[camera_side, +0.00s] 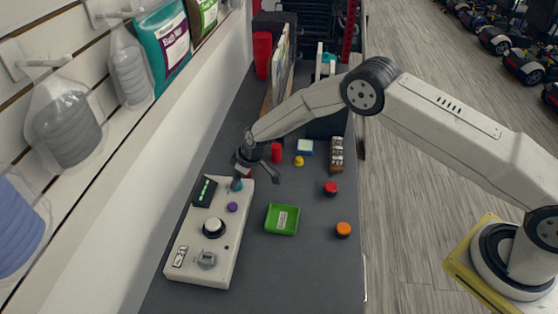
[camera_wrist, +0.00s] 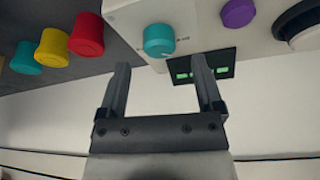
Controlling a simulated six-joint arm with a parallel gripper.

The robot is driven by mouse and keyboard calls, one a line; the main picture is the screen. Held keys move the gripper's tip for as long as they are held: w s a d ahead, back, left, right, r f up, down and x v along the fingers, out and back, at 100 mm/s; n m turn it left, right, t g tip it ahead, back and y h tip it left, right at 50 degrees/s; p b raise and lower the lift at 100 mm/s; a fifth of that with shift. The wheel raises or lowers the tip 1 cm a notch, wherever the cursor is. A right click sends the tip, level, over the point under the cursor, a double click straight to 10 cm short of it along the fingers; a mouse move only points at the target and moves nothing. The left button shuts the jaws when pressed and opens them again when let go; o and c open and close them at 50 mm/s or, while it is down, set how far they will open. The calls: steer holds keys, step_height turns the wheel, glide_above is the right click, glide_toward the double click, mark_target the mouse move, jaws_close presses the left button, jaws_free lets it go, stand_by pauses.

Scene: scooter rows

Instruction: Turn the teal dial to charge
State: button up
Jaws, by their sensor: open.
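The teal dial (camera_wrist: 159,39) is a short round knob on the white control panel (camera_side: 204,265). My gripper (camera_wrist: 161,70) is open and empty. In the wrist view its fingertips are on either side of and just short of the dial, with no visible contact. Small lettering is beside the dial, too small to read, and I cannot tell which mark it points to.
The panel has a green-lit display (camera_side: 204,190), a purple knob (camera_side: 232,207), a large black-and-white knob (camera_side: 214,228) and a grey knob (camera_side: 206,260). A green tray (camera_side: 282,232), orange cap (camera_side: 343,229) and red button (camera_side: 330,188) stand right. A wall is left.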

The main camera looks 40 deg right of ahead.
steer(key=shift+x, duration=1.55)
jaws_close()
